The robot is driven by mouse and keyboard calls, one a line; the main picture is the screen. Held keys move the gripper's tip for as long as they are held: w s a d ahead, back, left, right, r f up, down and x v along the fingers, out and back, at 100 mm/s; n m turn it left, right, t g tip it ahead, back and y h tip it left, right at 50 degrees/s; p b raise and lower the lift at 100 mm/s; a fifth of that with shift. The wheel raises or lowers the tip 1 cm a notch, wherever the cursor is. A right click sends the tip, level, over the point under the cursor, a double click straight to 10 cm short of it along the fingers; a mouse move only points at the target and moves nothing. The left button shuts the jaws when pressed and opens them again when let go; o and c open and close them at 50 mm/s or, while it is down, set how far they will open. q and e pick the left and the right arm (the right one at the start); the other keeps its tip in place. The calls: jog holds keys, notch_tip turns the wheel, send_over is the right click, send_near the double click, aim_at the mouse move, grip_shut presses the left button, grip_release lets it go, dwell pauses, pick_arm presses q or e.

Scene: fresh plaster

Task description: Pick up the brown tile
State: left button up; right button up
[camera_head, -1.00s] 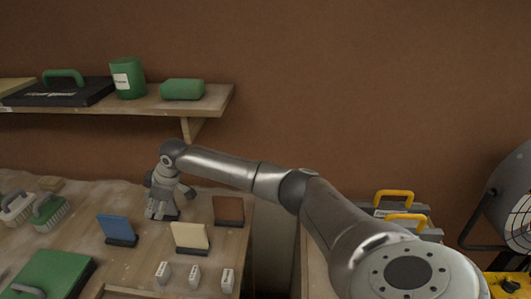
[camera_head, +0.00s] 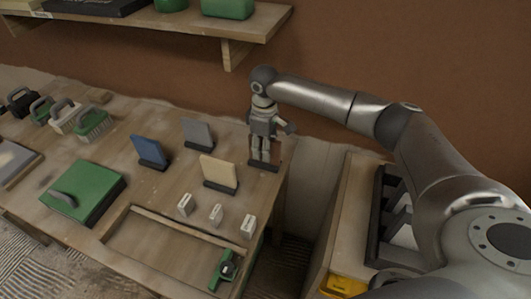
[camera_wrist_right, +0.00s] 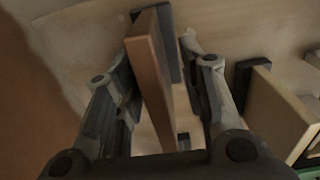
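The brown tile (camera_wrist_right: 150,75) stands upright in a dark stand. In the right wrist view it is between the two fingers of my right gripper (camera_wrist_right: 160,110), with gaps visible beside it. The gripper looks open around the tile, not closed on it. In the head view my right gripper (camera_head: 262,158) points down over the dark stand (camera_head: 263,167) at the right end of the workbench. There the gripper hides most of the tile. My left gripper is not in view.
A cream tile (camera_head: 219,171), a grey tile (camera_head: 197,133) and a blue tile (camera_head: 150,151) stand nearby on the workbench (camera_head: 120,165). Small white blocks (camera_head: 216,214) sit in front. A wooden shelf (camera_head: 170,35) hangs above. A gap lies right of the bench.

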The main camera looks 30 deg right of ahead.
notch_tip(320, 180, down, 3)
jog(key=shift+d+f, duration=0.1)
jog(key=shift+f, duration=0.05)
jog(key=shift+c, duration=0.4)
grip_shut()
jog(key=shift+w, duration=0.1)
